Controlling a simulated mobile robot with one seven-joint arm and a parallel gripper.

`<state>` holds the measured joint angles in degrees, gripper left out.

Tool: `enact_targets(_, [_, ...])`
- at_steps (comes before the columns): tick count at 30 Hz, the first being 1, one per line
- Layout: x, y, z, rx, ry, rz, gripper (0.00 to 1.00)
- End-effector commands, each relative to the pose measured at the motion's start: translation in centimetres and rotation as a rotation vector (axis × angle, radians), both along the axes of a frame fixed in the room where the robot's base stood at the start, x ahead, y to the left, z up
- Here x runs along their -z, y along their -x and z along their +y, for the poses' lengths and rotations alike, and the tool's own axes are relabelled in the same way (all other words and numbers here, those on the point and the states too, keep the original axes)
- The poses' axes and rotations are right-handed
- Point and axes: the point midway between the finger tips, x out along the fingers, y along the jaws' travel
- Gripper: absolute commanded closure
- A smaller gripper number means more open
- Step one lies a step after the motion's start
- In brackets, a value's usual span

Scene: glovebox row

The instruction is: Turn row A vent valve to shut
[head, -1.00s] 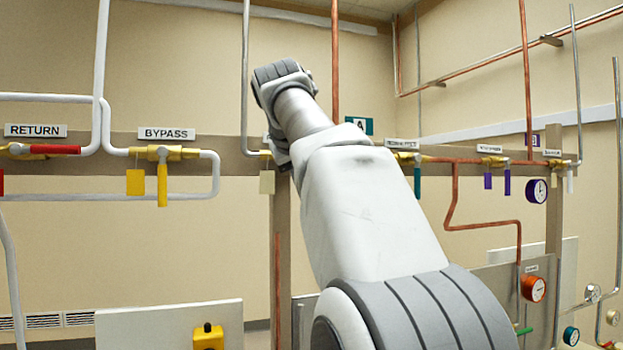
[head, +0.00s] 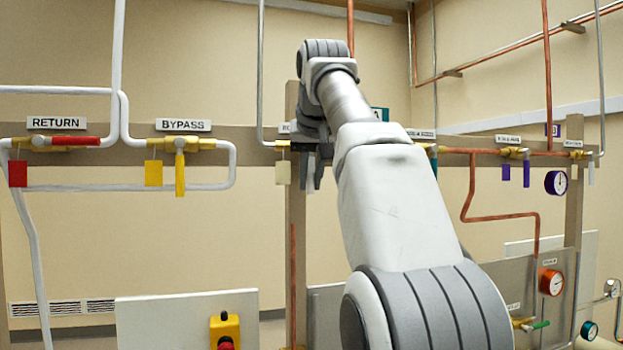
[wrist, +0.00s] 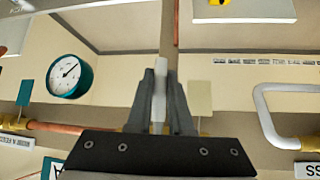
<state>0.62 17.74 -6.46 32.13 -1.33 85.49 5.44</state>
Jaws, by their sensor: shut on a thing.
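In the wrist view, my gripper (wrist: 161,98) is shut on a pale grey-white valve lever (wrist: 160,72), which sticks out between the two dark fingers. In the head view, my gripper (head: 311,172) is in front of the pipe beam, below a label (head: 285,128) that starts "RO"; my arm hides the rest of it. A cream tag (head: 283,172) hangs just left of the gripper and also shows in the wrist view (wrist: 201,97). The lever points down, across the horizontal pipe line. The valve body is hidden behind my gripper.
Left of it are the BYPASS valve (head: 180,145) with a yellow lever and the RETURN valve (head: 66,142) with a red one. A green sign (head: 380,114) is partly behind my arm. A teal-rimmed gauge (wrist: 70,75) shows in the wrist view.

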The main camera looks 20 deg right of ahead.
Motion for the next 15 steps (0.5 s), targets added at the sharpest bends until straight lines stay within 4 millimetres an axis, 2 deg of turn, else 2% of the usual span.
enact_targets(6, [0.01,0.01,0.11,-0.001,-0.003,0.000,1.00])
enact_targets(7, [0.01,0.01,0.11,-0.001,-0.003,0.000,0.78])
enact_targets(11, [0.01,0.01,0.10,-0.001,-0.002,0.001,0.54])
enact_targets(15, [0.01,0.01,0.07,-0.001,-0.001,0.001,0.52])
